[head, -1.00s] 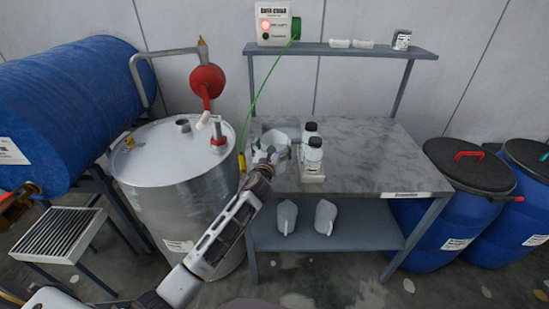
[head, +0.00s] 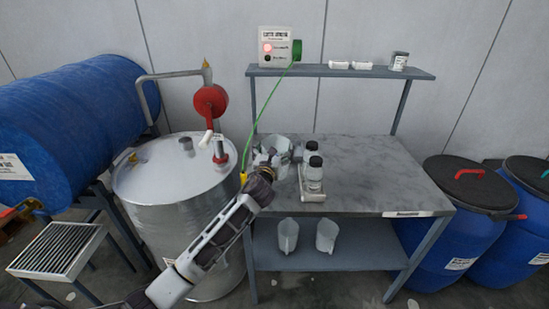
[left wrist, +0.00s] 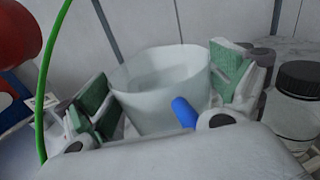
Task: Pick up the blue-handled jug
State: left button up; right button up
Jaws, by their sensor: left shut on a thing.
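The blue-handled jug is a whitish, translucent open vessel (left wrist: 158,92), and its blue handle (left wrist: 185,112) points toward the wrist camera. My left gripper (left wrist: 167,98) is shut on it, with a green-padded finger on each side of its wall. In the head view the jug (head: 275,143) is at the left end of the grey marbled bench, partly hidden by my left gripper (head: 268,162). It appears lifted a little above the bench top, though its base is hidden. My right gripper is not in view.
Black-capped bottles (head: 314,173) stand just right of the jug on a small pale base. A steel drum (head: 180,190) with a red pump (head: 209,101) is close on the left. The bench top (head: 375,175) is clear to the right.

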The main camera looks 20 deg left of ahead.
pick_arm(q)
notch_tip(320, 180, up, 3)
jog(key=shift+r, duration=0.15)
dwell(0.3)
